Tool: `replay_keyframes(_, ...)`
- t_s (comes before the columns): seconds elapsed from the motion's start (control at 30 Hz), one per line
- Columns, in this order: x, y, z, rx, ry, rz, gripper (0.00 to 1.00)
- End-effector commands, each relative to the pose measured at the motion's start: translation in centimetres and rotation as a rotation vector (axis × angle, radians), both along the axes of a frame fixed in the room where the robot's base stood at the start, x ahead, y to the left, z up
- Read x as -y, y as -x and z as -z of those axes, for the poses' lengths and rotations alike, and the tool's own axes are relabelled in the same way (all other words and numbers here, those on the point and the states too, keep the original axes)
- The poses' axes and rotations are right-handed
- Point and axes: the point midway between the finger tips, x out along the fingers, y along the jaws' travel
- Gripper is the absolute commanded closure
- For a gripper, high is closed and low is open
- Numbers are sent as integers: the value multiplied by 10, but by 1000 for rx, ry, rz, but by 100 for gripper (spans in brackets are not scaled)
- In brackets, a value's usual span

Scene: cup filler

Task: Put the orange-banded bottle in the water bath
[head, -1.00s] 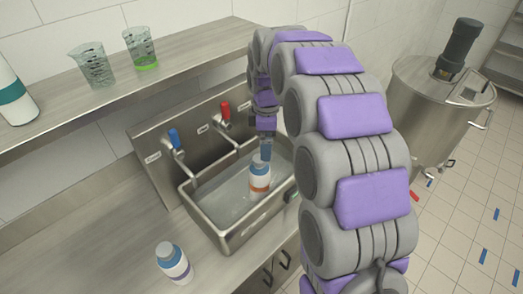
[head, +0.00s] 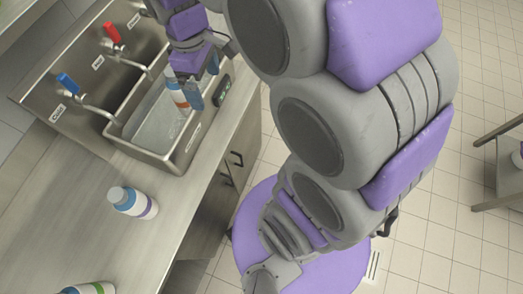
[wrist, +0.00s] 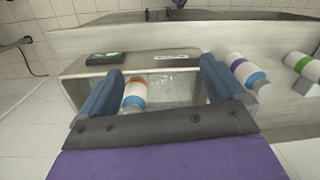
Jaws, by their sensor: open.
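The orange-banded bottle (head: 178,96) is white with a blue cap. It is inside the steel water bath (head: 201,128), near the end with the small display. My gripper (head: 201,84) is over that end of the bath and partly hides the bottle. In the wrist view my gripper (wrist: 160,70) is open, its blue fingers wide apart. The orange-banded bottle (wrist: 136,91) shows between them, cap toward me, close to the left finger. I cannot tell whether they touch. The bath's rim (wrist: 185,58) shows behind it, with clear water to the right.
A purple-banded bottle (head: 133,201) stands on the steel counter, with a green-banded bottle (head: 90,289) nearer the bottom edge. Taps with a blue handle (head: 67,84) and red handle (head: 113,33) stand behind the bath. A metal stand (head: 498,165) is at the right.

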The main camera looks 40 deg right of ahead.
Motion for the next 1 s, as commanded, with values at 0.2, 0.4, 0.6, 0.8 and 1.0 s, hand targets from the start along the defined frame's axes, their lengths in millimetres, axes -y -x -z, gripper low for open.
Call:
replay_keyframes(0.2,5,81,9,-35,28,280,4)
replay_keyframes(0.4,10,147,24,-59,56,527,4)
replay_keyframes(0.6,13,188,39,-79,78,689,4)
replay_keyframes(0.8,12,198,42,-82,85,732,4)
replay_keyframes(1.0,11,197,42,-82,85,731,4)
